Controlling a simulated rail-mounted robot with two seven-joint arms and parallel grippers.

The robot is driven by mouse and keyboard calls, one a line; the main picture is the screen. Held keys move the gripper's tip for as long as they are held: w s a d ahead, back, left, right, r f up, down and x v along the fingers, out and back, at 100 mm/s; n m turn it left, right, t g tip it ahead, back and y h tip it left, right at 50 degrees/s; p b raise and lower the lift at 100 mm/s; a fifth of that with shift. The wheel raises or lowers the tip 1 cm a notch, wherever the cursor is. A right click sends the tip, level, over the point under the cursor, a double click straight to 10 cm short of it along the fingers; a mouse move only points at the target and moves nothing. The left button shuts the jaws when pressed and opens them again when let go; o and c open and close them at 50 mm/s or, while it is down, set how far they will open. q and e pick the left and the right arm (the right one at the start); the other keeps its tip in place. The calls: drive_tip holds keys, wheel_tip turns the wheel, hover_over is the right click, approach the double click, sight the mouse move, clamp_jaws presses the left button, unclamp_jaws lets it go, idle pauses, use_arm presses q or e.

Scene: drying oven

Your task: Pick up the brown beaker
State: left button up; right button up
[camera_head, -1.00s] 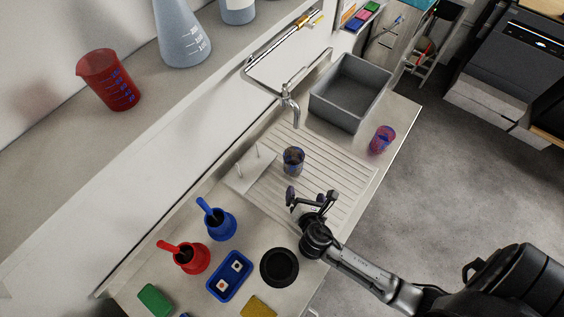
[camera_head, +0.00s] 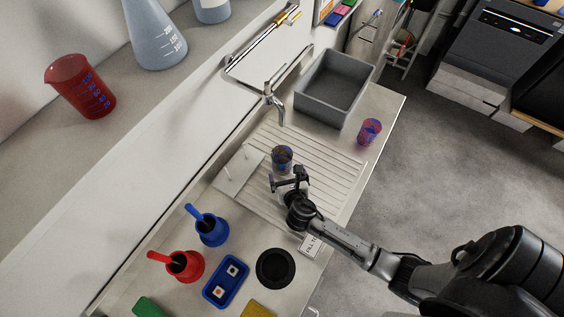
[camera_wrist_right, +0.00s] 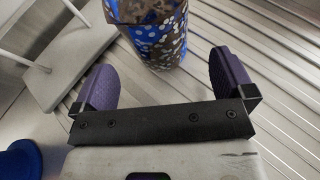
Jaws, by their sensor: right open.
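The brown beaker (camera_head: 282,156), patterned in brown and blue, stands on the ribbed draining board (camera_head: 325,160). My right gripper (camera_head: 289,179) is just on the near side of it, open and empty. In the right wrist view the beaker (camera_wrist_right: 156,32) is upright just ahead of the open fingers (camera_wrist_right: 165,80), its top cut off by the frame. The two purple finger pads are spread wider than the beaker, which looks roughly centred between them. My left gripper is not in view.
A chrome faucet (camera_head: 273,103) and grey sink basin (camera_head: 333,87) are beyond the beaker. A pinkish-purple beaker (camera_head: 369,131) stands to the right. A white rack (camera_head: 238,172) is close on the left. Blue (camera_head: 210,231) and red (camera_head: 186,266) pots stand nearer.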

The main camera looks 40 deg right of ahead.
sight(284, 170)
drive_tip(key=shift+b+x, duration=0.55)
drive_tip(key=shift+x, duration=2.25)
drive_tip(key=shift+a, duration=0.1)
drive_tip(key=shift+c, duration=0.2)
drive_tip(key=c, duration=1)
drive_tip(key=shift+r, duration=0.2)
